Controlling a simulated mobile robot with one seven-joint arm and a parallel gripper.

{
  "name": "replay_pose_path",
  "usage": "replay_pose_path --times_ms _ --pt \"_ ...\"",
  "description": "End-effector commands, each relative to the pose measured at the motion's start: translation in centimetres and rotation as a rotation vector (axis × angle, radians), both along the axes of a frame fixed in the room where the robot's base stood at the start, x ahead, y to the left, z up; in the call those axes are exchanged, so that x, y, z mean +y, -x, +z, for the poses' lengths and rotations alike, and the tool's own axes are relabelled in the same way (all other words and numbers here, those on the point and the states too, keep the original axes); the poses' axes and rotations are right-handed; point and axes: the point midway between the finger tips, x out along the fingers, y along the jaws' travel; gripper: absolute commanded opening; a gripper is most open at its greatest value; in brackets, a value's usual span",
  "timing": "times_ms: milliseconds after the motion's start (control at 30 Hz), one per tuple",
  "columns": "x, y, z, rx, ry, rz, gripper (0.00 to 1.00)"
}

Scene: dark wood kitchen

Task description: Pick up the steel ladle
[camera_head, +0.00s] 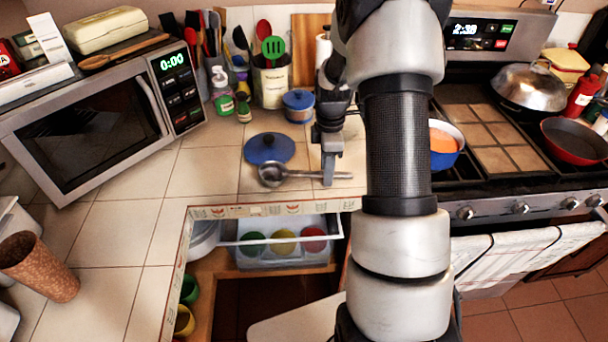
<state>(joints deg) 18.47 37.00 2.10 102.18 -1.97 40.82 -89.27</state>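The steel ladle (271,175) lies on the tiled counter near its front edge. Its bowl is at the left, beside a blue lid (269,148), and its handle runs to the right. My gripper (328,174) points down at the handle, and a finger overlaps the handle's right part in the picture. The gripper is seen from the side, so I cannot tell whether the fingers are open or shut on the handle. My arm hides the counter to the right.
A blue lidded pot (298,106) and a utensil crock (271,84) stand behind. The microwave (100,115) is at the left. An open drawer (283,258) with coloured cups is below the counter edge. The stove (495,145) is at the right, with a blue pot.

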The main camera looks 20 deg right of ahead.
Motion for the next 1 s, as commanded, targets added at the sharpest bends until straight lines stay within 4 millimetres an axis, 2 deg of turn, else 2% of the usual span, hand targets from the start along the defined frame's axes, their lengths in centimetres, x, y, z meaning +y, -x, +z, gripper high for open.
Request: replay_pose_path --times_ms 100,300,333,667,767,1000 --pt "0.0 0.0 0.0 0.000 0.000 0.000 0.37" --pt "0.0 0.0 0.0 0.000 0.000 0.000 0.03" --pt "0.0 0.0 0.0 0.000 0.000 0.000 0.00" --pt "0.0 -0.1 0.6 -0.002 0.001 0.000 0.00" --pt "0.0 -0.1 2.1 -0.004 0.000 0.000 0.00" --pt "0.0 -0.1 7.0 -0.005 0.000 -0.001 0.00"
